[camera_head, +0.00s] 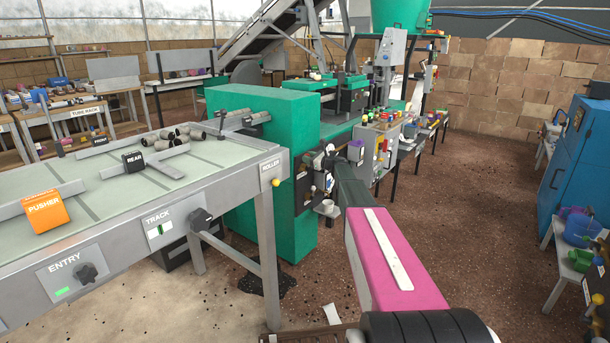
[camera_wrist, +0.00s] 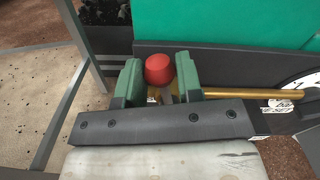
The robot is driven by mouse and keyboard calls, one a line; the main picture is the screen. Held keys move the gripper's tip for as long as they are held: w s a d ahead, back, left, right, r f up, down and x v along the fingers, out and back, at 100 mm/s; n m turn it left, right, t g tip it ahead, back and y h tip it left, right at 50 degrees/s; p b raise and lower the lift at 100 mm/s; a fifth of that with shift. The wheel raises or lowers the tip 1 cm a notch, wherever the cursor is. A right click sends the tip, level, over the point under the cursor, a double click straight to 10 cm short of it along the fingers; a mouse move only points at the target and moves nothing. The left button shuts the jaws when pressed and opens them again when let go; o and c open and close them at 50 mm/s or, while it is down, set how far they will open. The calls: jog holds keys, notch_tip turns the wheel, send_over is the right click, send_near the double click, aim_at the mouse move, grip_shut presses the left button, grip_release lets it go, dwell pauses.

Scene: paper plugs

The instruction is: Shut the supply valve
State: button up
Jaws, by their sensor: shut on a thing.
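The supply valve appears to be the fitting with a red rounded handle (camera_wrist: 160,69) in the wrist view, beside a brass pipe (camera_wrist: 240,93). My gripper (camera_wrist: 159,85) has its two green fingers on either side of the red handle, shut on it; the exact contact is partly hidden by the gripper's dark body. In the head view my gripper (camera_head: 322,162) is at the side of the green machine (camera_head: 270,110), at the end of my outstretched arm. The valve cannot be made out there.
A round gauge (camera_wrist: 300,88) sits at the right end of the pipe, near a small label. The table with the TRACK and ENTRY knobs (camera_head: 140,245) stands left of my arm. A blue cabinet (camera_head: 580,165) is at the right. The brown floor between is mostly clear.

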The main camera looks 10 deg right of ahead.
jog(key=w+d+m, duration=0.1)
jog(key=m, duration=0.1)
jog(key=shift+w+d+r+m, duration=0.1)
jog(key=shift+m, duration=0.2)
dwell(0.3)
jog(key=o, duration=0.7)
jog(key=shift+o, duration=0.2)
jog(key=shift+v, duration=2)
